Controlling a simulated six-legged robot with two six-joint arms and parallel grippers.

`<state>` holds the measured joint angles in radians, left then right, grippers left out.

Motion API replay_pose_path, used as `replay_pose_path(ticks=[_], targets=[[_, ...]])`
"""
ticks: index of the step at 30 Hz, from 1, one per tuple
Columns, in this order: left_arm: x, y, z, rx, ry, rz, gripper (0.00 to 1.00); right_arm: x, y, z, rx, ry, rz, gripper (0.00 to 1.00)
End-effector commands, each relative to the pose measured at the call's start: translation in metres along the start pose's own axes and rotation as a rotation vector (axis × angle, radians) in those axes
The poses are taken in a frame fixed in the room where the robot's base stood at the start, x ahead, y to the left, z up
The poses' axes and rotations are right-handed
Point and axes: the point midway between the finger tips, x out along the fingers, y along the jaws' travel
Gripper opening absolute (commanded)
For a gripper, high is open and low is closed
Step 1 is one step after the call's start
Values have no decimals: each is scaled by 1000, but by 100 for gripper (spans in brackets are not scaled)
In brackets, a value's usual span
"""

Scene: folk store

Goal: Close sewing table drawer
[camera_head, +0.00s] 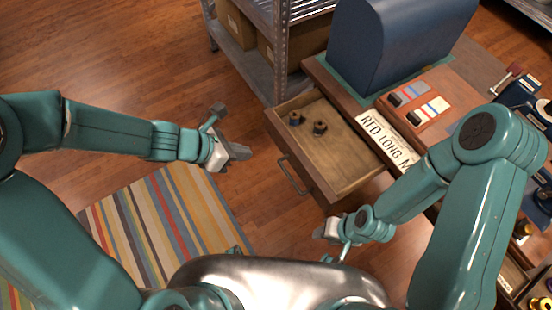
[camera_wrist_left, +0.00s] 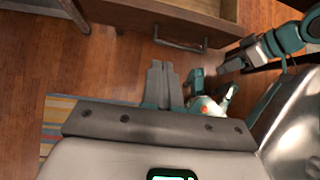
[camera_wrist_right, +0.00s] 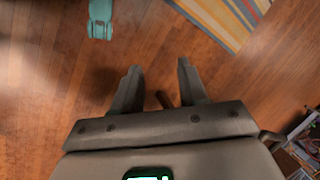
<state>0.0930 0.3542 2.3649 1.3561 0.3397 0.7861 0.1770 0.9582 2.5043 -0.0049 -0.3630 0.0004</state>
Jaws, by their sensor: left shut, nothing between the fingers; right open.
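The sewing table drawer (camera_head: 340,155) is pulled out of the wooden table (camera_head: 325,80) in the head view. Two small dark spools lie inside it near the left side, one of them a spool (camera_head: 320,127). A metal bar handle (camera_head: 291,175) is on the drawer's front. My left gripper (camera_head: 240,152) is shut and empty, left of the drawer front and apart from it. In the left wrist view its fingers (camera_wrist_left: 162,85) point toward the drawer handle (camera_wrist_left: 180,42). My right gripper (camera_wrist_right: 155,85) is open and empty over the floor, near the drawer's front right corner in the head view.
A blue sewing machine cover (camera_head: 390,45) and a "RED LONG" label (camera_head: 388,140) are on the table top. A metal shelf (camera_head: 277,50) with cardboard boxes stands behind. A striped rug (camera_head: 165,220) lies on the floor. Floor left of the drawer is clear.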

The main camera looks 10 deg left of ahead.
Motion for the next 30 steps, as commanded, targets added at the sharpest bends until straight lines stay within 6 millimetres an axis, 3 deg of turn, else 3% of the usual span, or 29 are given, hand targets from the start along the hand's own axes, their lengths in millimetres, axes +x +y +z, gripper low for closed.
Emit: replay_pose_path(ticks=[1,3,11,26,27,30], targets=[[9,7,-8,17,-19,26,0,23,8,0,-1,0,0,43],[9,11,-7,36,-35,47,0,34,12,-1,-1,0,0,43],[19,14,-8,58,-45,54,0,48,17,-1,-1,1,0,43],[120,18,-5,57,-42,54,0,100,36,-2,-1,0,0,43],[119,17,7,60,-43,54,0,92,33,-2,-1,0,0,43],[128,17,18,59,-42,55,0,90,32,-2,-1,1,0,43]])
